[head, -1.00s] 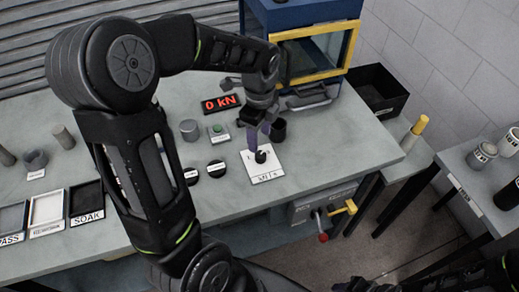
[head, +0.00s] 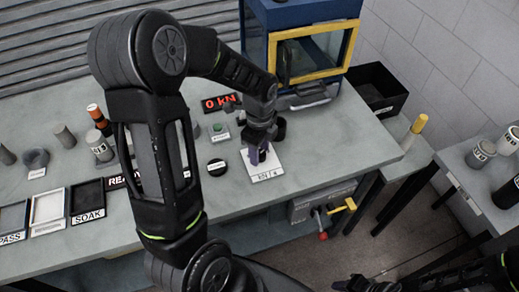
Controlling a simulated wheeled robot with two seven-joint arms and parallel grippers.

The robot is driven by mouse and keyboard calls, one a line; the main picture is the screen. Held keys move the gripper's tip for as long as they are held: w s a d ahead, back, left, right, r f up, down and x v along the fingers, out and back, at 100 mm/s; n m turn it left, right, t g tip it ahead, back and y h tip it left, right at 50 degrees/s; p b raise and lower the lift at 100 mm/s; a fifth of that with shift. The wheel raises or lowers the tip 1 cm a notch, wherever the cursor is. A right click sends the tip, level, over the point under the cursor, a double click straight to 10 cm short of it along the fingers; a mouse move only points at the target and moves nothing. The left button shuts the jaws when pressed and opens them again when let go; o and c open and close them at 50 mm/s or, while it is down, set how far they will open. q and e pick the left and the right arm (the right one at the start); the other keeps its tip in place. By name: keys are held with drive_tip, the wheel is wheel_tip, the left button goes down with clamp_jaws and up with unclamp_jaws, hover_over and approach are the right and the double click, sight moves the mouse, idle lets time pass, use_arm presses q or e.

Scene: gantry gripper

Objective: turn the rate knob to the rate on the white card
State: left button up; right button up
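A white plate (head: 268,171) marked "kN / s" lies on the bench near its front edge. The rate knob on it is hidden behind my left gripper. My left gripper (head: 257,156), with purplish fingertips, reaches down right over the plate at the knob's place. I cannot tell whether its fingers are closed on the knob. No separate card with a readable rate shows. The red display (head: 220,102) reads 0 kN. Part of my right gripper (head: 362,284) shows dark at the bottom edge; its fingers are unclear.
A round black button (head: 216,167) and a green button (head: 218,128) sit left of the plate. A blue and yellow cabinet (head: 310,50) stands behind. A black bin (head: 375,90) is at the right. Labelled trays (head: 48,207) and small cylinders are at the left.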

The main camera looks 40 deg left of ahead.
use_arm(q)
clamp_jaws()
drive_tip(key=shift+n, duration=0.5)
drive_tip(key=n+b, duration=0.1)
drive_tip(key=n, duration=0.3)
drive_tip(key=n+b, duration=0.1)
drive_tip(key=n, duration=0.4)
drive_tip(key=shift+s+d+n+b, duration=0.1)
drive_tip(key=shift+n+b, duration=0.2)
drive_tip(key=shift+b, duration=0.05)
drive_tip(key=n, duration=0.3)
drive_tip(key=shift+n+b, duration=0.3)
drive_tip(key=shift+b, duration=0.05)
drive_tip(key=n, duration=0.3)
drive_tip(key=shift+d+n, duration=0.1)
drive_tip(key=shift+n, duration=0.3)
drive_tip(key=n+b, duration=0.1)
drive_tip(key=n, duration=0.5)
